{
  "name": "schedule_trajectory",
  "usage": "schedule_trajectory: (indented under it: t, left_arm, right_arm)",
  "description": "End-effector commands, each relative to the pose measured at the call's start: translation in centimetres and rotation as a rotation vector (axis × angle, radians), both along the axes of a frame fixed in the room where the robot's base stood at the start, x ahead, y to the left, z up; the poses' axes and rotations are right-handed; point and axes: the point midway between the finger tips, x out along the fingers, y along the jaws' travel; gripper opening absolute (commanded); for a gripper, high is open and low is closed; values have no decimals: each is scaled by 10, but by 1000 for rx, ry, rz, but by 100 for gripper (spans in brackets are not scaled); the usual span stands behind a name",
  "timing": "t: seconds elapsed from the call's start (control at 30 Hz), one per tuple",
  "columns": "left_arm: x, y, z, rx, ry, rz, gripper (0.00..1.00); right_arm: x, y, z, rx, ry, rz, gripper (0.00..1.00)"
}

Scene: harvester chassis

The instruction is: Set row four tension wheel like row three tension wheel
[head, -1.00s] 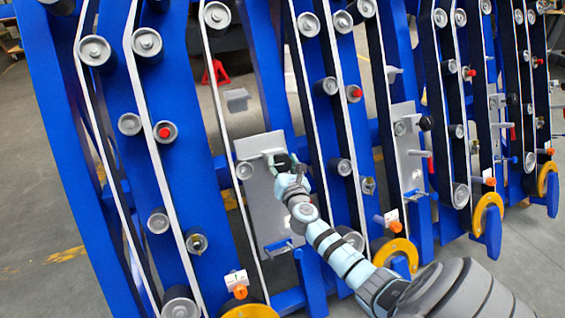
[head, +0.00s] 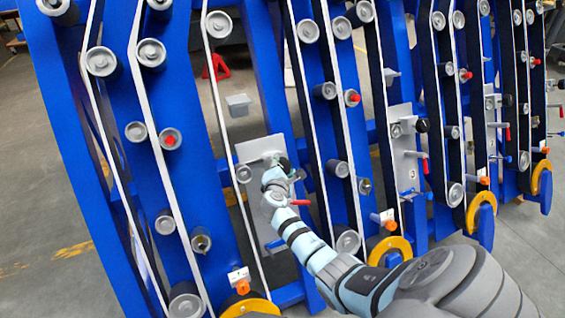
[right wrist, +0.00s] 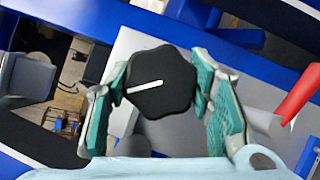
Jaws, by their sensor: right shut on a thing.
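A silver plate (head: 262,225) on the nearest row carries a grey wheel (head: 244,174) at its left edge, touching the white-edged belt. My right gripper (head: 277,172) is at the plate's upper part and hides the knob there in the head view. In the right wrist view its teal-padded fingers (right wrist: 163,85) are shut on a black lobed knob (right wrist: 162,72), whose white line points left and slightly down. A red lever (head: 300,202) sticks out right of my wrist. The neighbouring row has a similar plate (head: 405,150) with its wheel (head: 396,131), black knob (head: 422,125) and red lever (head: 426,165). My left gripper is not in view.
Blue frame posts (head: 110,180) with rollers and belts stand close on both sides of the plate. An orange knob (head: 242,287) and yellow ring (head: 250,307) sit below it. A grey block (head: 238,105) is above. Open floor (head: 40,220) lies left.

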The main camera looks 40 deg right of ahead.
Motion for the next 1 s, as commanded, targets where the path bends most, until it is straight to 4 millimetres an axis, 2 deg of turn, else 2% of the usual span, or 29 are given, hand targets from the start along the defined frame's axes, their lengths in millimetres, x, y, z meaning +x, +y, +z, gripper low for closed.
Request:
schedule_trajectory:
  t: [0.27, 0.9, 0.93, 1.0]
  left_arm:
    - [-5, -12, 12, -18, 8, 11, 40]
    - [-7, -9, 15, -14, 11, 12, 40]
    - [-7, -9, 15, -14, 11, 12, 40]
    - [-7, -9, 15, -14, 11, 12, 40]
  right_arm:
    - [-1, 1, 0, 122, -34, -72, 20]
    - [-1, 1, -2, 167, -49, -101, 20]
    - [-1, 1, -2, 166, -48, -101, 52]
    - [-1, 1, -2, 166, -49, -100, 64]
